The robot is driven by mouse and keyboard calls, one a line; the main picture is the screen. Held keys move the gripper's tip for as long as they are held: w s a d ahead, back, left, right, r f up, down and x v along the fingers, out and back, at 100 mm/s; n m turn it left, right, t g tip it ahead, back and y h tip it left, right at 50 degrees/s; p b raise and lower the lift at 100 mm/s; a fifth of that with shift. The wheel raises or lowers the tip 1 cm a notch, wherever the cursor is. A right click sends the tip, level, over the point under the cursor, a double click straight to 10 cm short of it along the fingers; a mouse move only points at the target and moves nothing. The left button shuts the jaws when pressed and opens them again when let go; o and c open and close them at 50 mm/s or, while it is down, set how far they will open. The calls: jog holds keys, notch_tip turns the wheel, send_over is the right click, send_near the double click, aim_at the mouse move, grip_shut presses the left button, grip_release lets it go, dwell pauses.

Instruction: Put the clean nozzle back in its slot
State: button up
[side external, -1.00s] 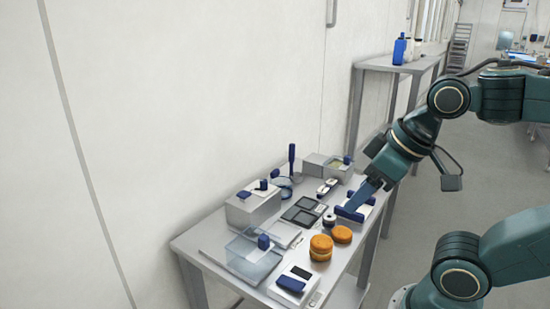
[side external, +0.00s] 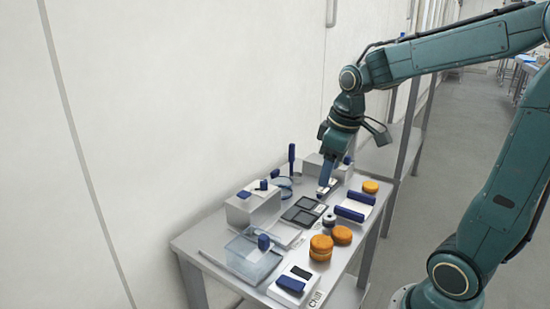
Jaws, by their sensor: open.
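My gripper (side external: 322,193) is open and points down over the far middle of the steel table, just right of the dark two-part tray. Below it is a small white-and-blue item (side external: 331,184), mostly hidden by the fingers; I cannot tell whether they touch it. A small dark round piece with a pale top (side external: 329,221) stands in the middle of the table, apart from the gripper. I cannot tell for sure which small piece is the clean nozzle, or where its slot is.
Orange filled rounds (side external: 321,248) sit at the front right, with another (side external: 370,186) farther back. A blue-handled white pad (side external: 354,208), a dark tray (side external: 304,210), a clear box (side external: 250,258), a grey block (side external: 252,205) and an upright blue handle (side external: 291,158) crowd the steel table (side external: 195,246).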

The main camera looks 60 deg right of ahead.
jog(key=n+g, duration=0.1)
jog(key=g, duration=0.1)
send_over(329, 217)
notch_tip(329, 217, down, 9)
jog(key=shift+y, duration=0.4)
jog(key=shift+d+f, duration=0.2)
jog(key=shift+f, duration=4.4)
jog(key=shift+a+f, duration=0.1)
jog(key=shift+f, duration=2.45)
jog(key=c, duration=1.2)
jog(key=shift+r, duration=0.1)
notch_tip(329, 217, up, 20)
jog(key=shift+f, duration=0.1)
